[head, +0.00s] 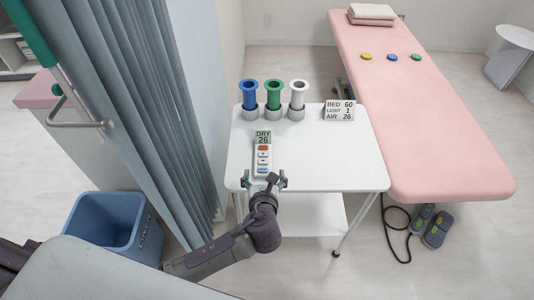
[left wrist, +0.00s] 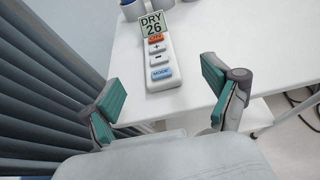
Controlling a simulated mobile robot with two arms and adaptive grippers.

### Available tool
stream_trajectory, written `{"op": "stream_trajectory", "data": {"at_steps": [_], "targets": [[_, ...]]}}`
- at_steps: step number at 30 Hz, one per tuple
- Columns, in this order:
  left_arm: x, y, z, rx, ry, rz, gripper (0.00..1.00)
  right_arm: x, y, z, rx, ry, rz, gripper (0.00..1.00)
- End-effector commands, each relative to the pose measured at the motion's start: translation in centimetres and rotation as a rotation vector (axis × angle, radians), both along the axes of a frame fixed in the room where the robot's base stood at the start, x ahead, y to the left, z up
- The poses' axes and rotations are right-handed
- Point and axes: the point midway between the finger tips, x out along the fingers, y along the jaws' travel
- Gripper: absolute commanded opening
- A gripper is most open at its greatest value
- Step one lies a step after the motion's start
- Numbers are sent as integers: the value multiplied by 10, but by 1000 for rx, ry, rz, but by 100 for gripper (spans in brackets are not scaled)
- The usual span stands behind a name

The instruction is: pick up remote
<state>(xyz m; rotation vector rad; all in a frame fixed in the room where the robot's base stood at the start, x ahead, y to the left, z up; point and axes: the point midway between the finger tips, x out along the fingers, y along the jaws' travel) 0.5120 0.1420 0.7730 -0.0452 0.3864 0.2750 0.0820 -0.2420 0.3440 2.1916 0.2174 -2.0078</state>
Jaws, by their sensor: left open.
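The remote (head: 263,158) is white, with a display reading DRY 26 and orange, white and blue buttons. It lies near the front left of the white cart top (head: 335,160). It also shows in the left wrist view (left wrist: 158,60), ahead of and between the fingers. My left gripper (head: 264,181) is at the cart's front edge, close to the near end of the remote. In the left wrist view its green-padded fingers (left wrist: 163,92) are spread wide with nothing between the pads. My right gripper is in neither view.
Blue (head: 249,97), green (head: 273,96) and white (head: 298,96) cylinders stand in grey holders behind the remote. A sign (head: 339,110) reads BED 60, LIGHT 1, AIR 26. A curtain (head: 140,90) hangs left; a pink bed (head: 420,110) is right.

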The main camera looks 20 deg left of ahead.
Motion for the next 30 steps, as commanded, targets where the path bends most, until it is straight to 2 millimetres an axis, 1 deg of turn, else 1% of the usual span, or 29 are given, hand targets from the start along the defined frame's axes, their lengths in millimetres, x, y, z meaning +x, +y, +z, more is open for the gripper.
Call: {"op": "stream_trajectory", "data": {"at_steps": [1, 3, 6, 9, 16, 19, 24, 27, 30], "targets": [[10, 4, -4, 2, -3, 3, 88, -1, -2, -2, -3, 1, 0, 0], [23, 7, -10, 0, -1, 4, 88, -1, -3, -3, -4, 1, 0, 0], [40, 12, -17, -2, -1, 4, 88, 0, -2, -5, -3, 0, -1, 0], [53, 16, -23, -5, 0, 4, 88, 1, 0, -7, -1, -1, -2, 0], [67, 20, -30, -6, 0, 3, 88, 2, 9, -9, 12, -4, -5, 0], [79, 26, -38, -5, 2, 5, 88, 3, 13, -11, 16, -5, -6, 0], [100, 33, -48, -6, 0, 5, 88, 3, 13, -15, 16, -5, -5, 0], [106, 34, -51, -7, 1, 3, 88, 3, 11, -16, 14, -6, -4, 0], [107, 34, -51, -8, 1, 3, 88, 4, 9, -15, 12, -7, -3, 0]]}}
